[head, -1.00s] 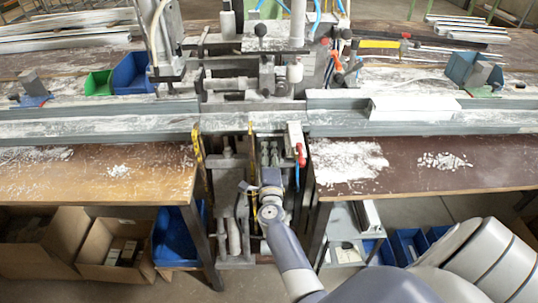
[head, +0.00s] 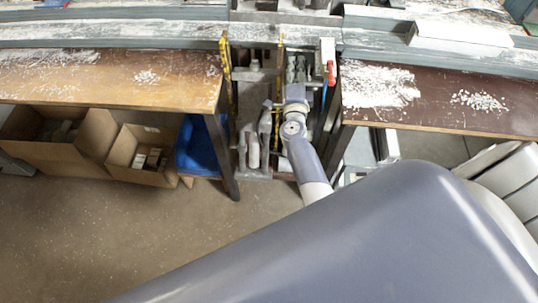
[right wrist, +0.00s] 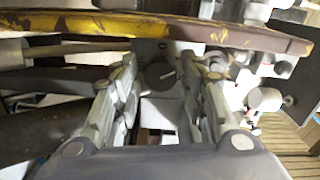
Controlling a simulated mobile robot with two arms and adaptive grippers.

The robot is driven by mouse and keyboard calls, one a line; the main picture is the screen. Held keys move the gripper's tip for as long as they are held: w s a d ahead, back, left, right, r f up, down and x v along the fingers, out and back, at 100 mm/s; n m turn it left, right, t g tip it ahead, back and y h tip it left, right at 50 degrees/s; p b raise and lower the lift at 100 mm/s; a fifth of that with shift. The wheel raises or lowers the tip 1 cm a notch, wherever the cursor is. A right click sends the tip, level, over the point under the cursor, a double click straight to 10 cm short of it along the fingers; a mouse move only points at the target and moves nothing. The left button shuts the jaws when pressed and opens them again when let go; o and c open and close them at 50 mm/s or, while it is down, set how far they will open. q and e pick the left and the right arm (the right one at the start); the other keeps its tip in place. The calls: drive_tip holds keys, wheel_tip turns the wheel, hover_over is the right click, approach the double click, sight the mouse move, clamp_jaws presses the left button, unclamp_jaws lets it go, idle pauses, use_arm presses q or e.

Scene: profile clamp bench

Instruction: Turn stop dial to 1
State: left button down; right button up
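A dark round dial (right wrist: 158,76) with a pale mark on its face shows in the right wrist view, on a grey plate. It is probably the stop dial; I cannot read any numbers on it. My right gripper (right wrist: 162,88) is open, its two grey fingers apart on the left and right of the dial in that view. I cannot tell whether they touch it. In the head view my right wrist reaches into the gap between the two bench tops, and the dial cannot be made out. My left gripper is not in view.
A yellow, worn bar (right wrist: 190,28) crosses just above the fingers in the right wrist view. Wooden bench tops (head: 110,90) flank the gap. Cardboard boxes (head: 95,140) stand below left.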

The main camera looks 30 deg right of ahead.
drive_tip(key=s+a+n, duration=0.6)
drive_tip(key=s+n, duration=0.3)
drive_tip(key=n, duration=0.1)
drive_tip(key=s+a+f+n+y+p, duration=0.1)
drive_tip(key=s+a+f+n+y, duration=0.1)
drive_tip(key=f, duration=0.5)
drive_tip(key=s+a+f+n+g+y+p, duration=0.1)
drive_tip(key=s+a+f+n+y, duration=0.1)
drive_tip(key=f, duration=0.5)
drive_tip(key=s+a+f+n+g+y+p, duration=0.1)
drive_tip(key=s+a+f+n+y, duration=0.1)
drive_tip(key=a+f+n+y, duration=0.2)
drive_tip(key=a+f+y, duration=0.1)
drive_tip(key=a+f, duration=0.2)
drive_tip(key=shift+s+a+n+p, duration=0.2)
drive_tip(key=shift+a+n+p, duration=0.1)
drive_tip(key=shift+p, duration=0.1)
